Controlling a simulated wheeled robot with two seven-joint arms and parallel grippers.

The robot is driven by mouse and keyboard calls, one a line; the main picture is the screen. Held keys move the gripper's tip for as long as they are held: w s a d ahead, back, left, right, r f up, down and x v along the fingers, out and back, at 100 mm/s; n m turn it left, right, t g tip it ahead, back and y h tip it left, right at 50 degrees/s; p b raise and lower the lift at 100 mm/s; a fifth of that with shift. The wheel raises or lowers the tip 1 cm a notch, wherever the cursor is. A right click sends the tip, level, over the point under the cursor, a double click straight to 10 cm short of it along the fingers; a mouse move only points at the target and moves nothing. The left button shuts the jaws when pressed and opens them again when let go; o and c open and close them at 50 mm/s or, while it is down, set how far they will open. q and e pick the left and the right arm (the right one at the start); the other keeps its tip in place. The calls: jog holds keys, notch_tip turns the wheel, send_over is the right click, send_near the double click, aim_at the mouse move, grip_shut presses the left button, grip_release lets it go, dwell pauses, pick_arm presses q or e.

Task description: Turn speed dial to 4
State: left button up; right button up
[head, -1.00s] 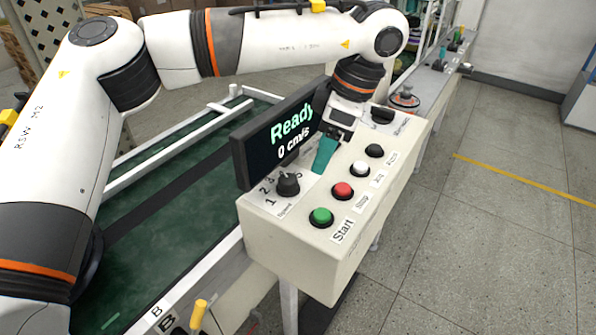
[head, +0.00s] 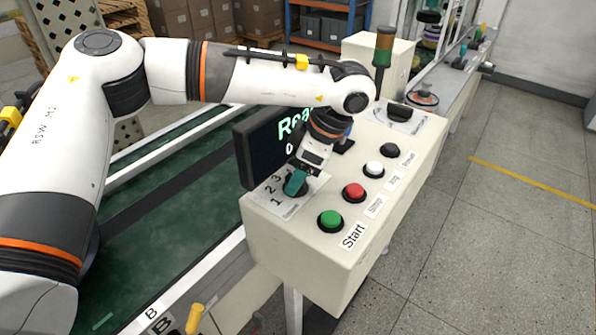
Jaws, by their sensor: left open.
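The speed dial is on the left of the control box's (head: 300,247) top face. The numbers 1, 2 and 3 show on the dial's label plate (head: 277,203). My left gripper (head: 295,184) is open, with its fingertips down at the dial. I cannot tell whether they touch it. The display screen (head: 258,155) stands behind, partly hidden by my left arm. My right gripper is not in view.
Green Start (head: 330,221), red (head: 354,192), white (head: 374,169) and black (head: 390,150) buttons line the box's right side. A black knob (head: 401,111) and a round red-based control (head: 422,98) sit farther back. A green conveyor (head: 150,225) runs at left.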

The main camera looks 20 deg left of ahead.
pick_arm(q)
jog(key=shift+a+f, duration=0.15)
jog(key=shift+f, duration=0.2)
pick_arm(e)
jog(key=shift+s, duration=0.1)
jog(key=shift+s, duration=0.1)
pick_arm(q)
jog(key=shift+c, duration=0.7)
jog(key=c, duration=0.8)
jog(key=shift+m+t, duration=0.3)
jog(key=shift+m, duration=0.4)
jog(key=shift+c, duration=0.2)
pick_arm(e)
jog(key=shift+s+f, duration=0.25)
pick_arm(q)
jog(key=o, duration=1)
